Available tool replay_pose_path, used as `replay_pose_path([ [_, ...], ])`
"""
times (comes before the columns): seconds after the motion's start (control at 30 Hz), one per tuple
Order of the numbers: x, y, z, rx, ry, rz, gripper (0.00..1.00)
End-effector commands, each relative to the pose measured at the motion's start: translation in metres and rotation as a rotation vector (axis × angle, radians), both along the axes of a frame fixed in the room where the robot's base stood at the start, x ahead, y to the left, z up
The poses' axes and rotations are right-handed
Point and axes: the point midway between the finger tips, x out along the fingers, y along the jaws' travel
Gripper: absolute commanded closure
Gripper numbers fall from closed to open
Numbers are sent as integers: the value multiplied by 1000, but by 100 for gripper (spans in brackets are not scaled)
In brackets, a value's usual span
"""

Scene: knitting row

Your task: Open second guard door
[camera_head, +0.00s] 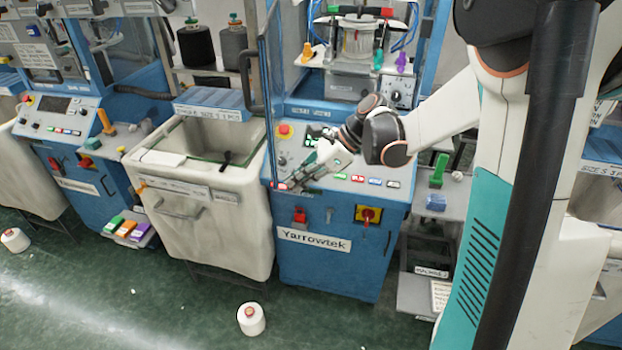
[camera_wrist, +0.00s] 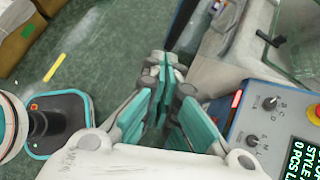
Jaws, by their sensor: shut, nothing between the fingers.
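A clear guard door (camera_head: 271,90) with a blue frame stands at the left edge of the middle blue machine in the head view. It is seen nearly edge-on, swung out from the machine front, which is uncovered. Its dark handle (camera_head: 250,80) is on the door's left side. My gripper (camera_head: 285,186) is low over the left end of the machine's control panel, below the door and apart from the handle. Its teal fingers (camera_wrist: 163,75) are together and empty in the wrist view. Whether the gripper touches the door's lower edge is unclear.
A pale bin (camera_head: 205,195) stands left of the machine. The control panel (camera_head: 350,178) has buttons and a red stop button (camera_head: 284,130). A white yarn cone (camera_head: 251,319) stands on the green floor, which is mostly free. A side shelf (camera_head: 452,203) is at right.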

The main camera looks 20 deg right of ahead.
Motion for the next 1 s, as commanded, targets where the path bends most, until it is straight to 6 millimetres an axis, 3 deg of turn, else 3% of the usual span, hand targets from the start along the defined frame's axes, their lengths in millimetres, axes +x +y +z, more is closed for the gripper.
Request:
replay_pose_path([
  [0.57,2,10,0,0,-1,-12,100],
  [0.77,9,41,0,0,-1,-69,100],
  [1.0,33,108,0,0,-3,-209,100],
])
